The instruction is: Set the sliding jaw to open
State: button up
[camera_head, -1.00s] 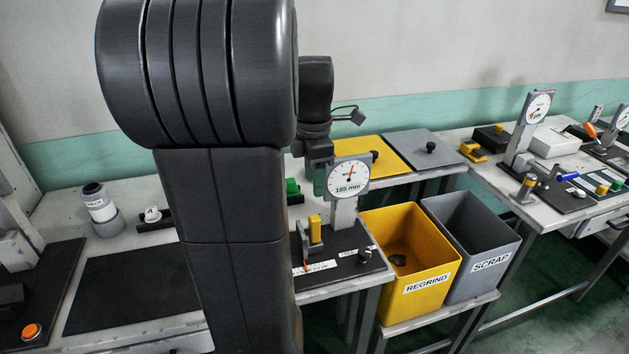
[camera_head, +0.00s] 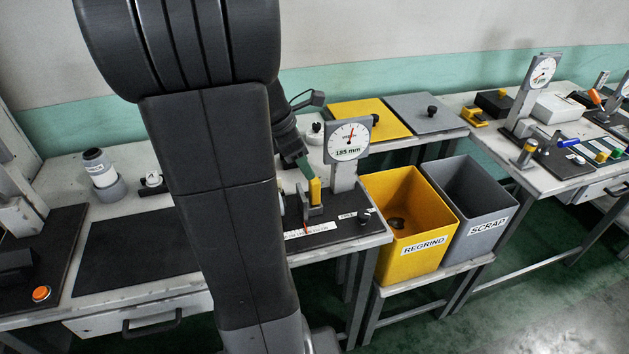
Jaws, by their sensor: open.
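A gauge with a round white dial (camera_head: 348,140) stands on a dark base plate at the bench's right end. The dial shows a red needle and what looks like 185 mm. A sliding jaw with a yellow grip (camera_head: 315,190) stands upright on the plate in front of the dial post. My gripper (camera_head: 306,168) is open, its green-tipped finger close at the upper left of the yellow grip. I cannot tell whether they touch. My arm hides the left part of the plate and part of the gripper.
A yellow REGRIND bin (camera_head: 408,226) and a grey SCRAP bin (camera_head: 482,213) stand right of the bench. A black mat (camera_head: 130,250) lies left of my arm. Another bench with gauges (camera_head: 540,72) is at right.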

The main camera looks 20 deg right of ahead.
aim_at(314, 180)
jog(key=x, duration=0.7)
grip_shut()
